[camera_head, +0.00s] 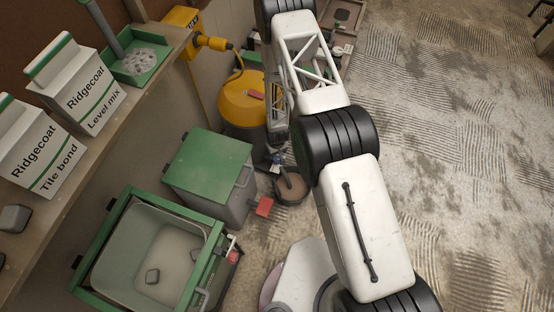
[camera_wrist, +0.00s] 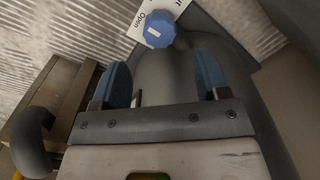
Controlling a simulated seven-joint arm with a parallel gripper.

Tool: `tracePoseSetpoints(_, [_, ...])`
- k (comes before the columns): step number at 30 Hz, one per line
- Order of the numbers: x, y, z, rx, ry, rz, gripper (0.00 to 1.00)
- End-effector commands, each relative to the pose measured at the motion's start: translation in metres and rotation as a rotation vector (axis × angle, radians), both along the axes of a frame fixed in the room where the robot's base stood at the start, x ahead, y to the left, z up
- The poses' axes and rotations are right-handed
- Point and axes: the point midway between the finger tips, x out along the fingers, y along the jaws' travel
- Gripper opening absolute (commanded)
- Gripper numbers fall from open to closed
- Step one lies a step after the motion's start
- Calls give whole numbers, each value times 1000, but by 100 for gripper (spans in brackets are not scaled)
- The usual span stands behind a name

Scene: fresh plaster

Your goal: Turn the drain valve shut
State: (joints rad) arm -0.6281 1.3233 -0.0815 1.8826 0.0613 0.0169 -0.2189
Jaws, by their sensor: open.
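The drain valve's blue knob (camera_wrist: 160,29) shows at the top of the wrist view, on a grey rounded body. It carries a short pale mark. Beside and behind it is a white label (camera_wrist: 147,17) reading "Open", with other lettering cut off. My gripper (camera_wrist: 164,72) is open and empty, its blue-padded fingers apart. The knob is beyond the fingertips, roughly in line with the gap between them, and not gripped. In the head view my gripper (camera_head: 276,155) points down beside the yellow machine (camera_head: 240,100); the knob cannot be made out clearly there.
A dark round pan (camera_head: 291,189) lies on the floor below my gripper. A green-rimmed tub (camera_head: 110,222) stands nearer. A shelf (camera_head: 105,135) holds cartons. Open floor lies right.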

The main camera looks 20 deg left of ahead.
Motion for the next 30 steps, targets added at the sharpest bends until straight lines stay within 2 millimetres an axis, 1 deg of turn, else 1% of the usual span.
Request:
tracePoseSetpoints(5, [0,0,-3,0,0,-1,69])
tracePoseSetpoints(11, [0,0,-13,0,1,-1,69])
tracePoseSetpoints(17, [-1,-1,-28,0,1,-1,69])
tracePoseSetpoints(30, [0,0,-69,0,0,-1,69])
